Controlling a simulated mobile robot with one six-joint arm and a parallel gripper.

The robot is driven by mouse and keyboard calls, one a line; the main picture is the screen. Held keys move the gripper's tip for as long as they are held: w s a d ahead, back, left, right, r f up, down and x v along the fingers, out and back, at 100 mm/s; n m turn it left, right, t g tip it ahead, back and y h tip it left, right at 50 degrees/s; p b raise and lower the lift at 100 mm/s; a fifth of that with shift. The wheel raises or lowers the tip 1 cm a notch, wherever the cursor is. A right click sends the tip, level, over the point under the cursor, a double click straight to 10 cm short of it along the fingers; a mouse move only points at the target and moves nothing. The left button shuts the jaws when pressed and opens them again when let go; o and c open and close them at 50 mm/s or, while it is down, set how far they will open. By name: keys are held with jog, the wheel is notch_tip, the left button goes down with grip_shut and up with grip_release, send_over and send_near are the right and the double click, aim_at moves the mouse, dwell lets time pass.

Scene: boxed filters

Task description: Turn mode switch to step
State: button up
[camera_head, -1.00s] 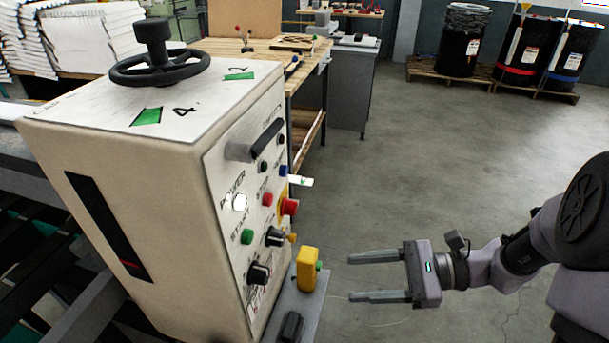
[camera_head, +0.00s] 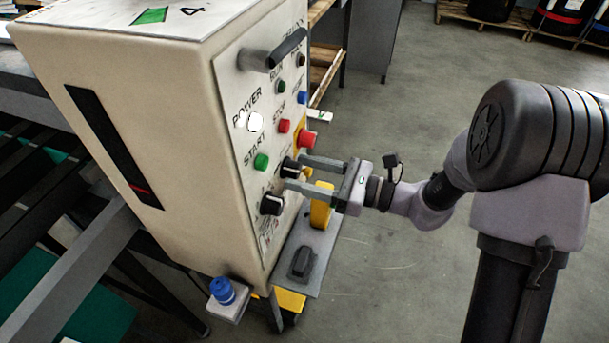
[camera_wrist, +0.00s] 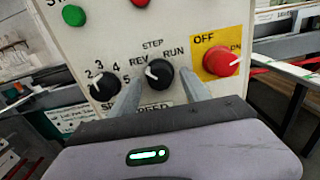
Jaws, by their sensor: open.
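The mode switch, a black knob (camera_wrist: 159,74), is on the panel below the word STEP, with REV on its left and RUN on its right. Its white pointer mark leans up and left, towards REV. In the head view the mode switch (camera_head: 290,167) is the upper of two black knobs. My gripper (camera_head: 296,170) is open and reaches the panel from the right, level with this knob. In the wrist view the fingers of my gripper (camera_wrist: 161,80) stand on either side of the mode switch. I cannot tell whether they touch it.
The speed knob (camera_wrist: 102,87) is close on the left of the mode switch. A red OFF/ON switch (camera_wrist: 221,61) on a yellow plate is on the right. A yellow part (camera_head: 320,207) stands below my gripper. Open floor (camera_head: 400,270) lies to the right.

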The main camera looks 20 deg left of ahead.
jog(key=shift+a, duration=0.15)
grip_shut()
